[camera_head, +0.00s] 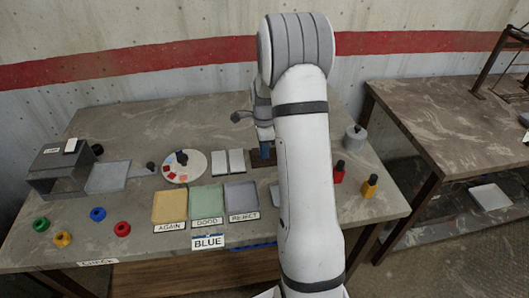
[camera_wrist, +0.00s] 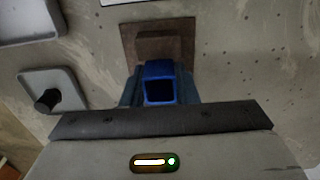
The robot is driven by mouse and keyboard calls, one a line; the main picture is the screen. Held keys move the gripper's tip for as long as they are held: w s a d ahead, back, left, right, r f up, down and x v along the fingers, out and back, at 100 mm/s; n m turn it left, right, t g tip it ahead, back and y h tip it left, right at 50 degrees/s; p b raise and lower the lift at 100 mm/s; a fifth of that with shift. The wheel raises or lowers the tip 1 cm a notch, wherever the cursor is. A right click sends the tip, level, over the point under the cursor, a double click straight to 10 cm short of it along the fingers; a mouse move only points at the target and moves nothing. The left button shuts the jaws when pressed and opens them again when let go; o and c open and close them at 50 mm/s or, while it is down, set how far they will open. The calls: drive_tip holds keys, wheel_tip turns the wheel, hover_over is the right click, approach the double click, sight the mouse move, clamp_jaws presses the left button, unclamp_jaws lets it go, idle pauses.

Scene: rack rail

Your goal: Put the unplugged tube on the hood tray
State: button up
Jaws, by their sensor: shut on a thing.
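My gripper (camera_wrist: 160,92) is shut on a blue tube (camera_wrist: 158,82), whose open, dark hollow end faces the wrist camera. In the head view the blue tube (camera_head: 265,150) shows just left of my arm, over or beside a brown block (camera_head: 262,161). I cannot tell whether it touches the block. My arm hides part of the gripper there. A dark grey hood (camera_head: 58,180) stands at the table's left end with a label on top. A flat grey tray (camera_head: 108,177) lies right beside its open side.
Yellow (camera_head: 170,206), green (camera_head: 206,200) and grey trays (camera_head: 241,196) marked AGAIN, GOOD and REJECT lie at the front. Several coloured rings (camera_head: 97,214) lie front left. A red tube (camera_head: 339,172) and a yellow tube (camera_head: 370,186) stand at right. A round palette (camera_head: 184,173) lies between.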

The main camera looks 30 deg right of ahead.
drive_tip(key=shift+r+p, duration=1.45)
drive_tip(key=shift+r, duration=1.35)
